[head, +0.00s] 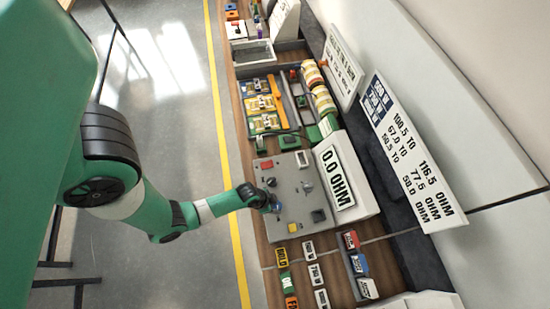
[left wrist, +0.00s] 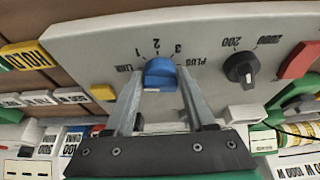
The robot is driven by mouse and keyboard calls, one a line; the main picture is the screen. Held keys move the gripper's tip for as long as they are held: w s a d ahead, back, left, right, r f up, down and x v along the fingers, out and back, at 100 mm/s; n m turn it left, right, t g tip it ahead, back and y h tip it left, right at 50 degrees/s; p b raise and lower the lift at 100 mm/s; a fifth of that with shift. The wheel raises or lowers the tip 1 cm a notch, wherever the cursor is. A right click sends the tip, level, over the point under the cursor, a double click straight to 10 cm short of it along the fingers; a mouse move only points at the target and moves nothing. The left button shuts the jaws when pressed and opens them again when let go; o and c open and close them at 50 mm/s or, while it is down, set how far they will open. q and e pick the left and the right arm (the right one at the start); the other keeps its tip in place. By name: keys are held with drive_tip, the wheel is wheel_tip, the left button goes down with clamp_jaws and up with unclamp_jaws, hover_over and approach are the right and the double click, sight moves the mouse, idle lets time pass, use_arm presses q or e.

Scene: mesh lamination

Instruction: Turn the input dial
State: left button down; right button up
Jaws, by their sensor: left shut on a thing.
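The blue input dial (left wrist: 160,73) sits on the grey panel (left wrist: 200,70), with the marks LINK, 1, 2, 3 and PLUG around it in the left wrist view. My left gripper (left wrist: 160,85) is shut on the dial, one finger on each side. Which mark the dial points to is not clear. In the head view my left gripper (head: 273,205) reaches the near left part of the panel (head: 295,203) and mostly hides the dial. The display (head: 337,175) beside the panel reads 0.0 OHM. My right gripper is not in view.
A black knob (left wrist: 240,67) marked 200 and 2000 is right of the dial. A yellow button (left wrist: 103,92) is left of it, and a red part (left wrist: 299,60) is at the far right. Labelled blocks (head: 281,257) and coloured modules (head: 262,103) lie along the bench.

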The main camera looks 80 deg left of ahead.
use_arm(q)
drive_tip(key=shift+a+m, duration=0.1)
drive_tip(key=shift+m, duration=0.3)
drive_tip(key=shift+m+h, duration=0.4)
drive_tip(key=shift+m, duration=0.2)
drive_tip(key=shift+a+r+m, duration=0.1)
drive_tip(key=shift+m, duration=0.6)
drive_tip(key=shift+a+r+m+h+p, duration=0.1)
drive_tip(key=shift+m+h+p, duration=0.7)
drive_tip(key=shift+m, duration=0.3)
drive_tip(key=shift+w+m+g+h+p, duration=0.1)
drive_tip(key=shift+m+g+h+p, duration=0.2)
drive_tip(key=shift+m+p, duration=0.65)
drive_tip(key=shift+f+m, duration=0.2)
drive_tip(key=shift+m, duration=0.05)
drive_tip(key=shift+c, duration=1.5)
unclamp_jaws()
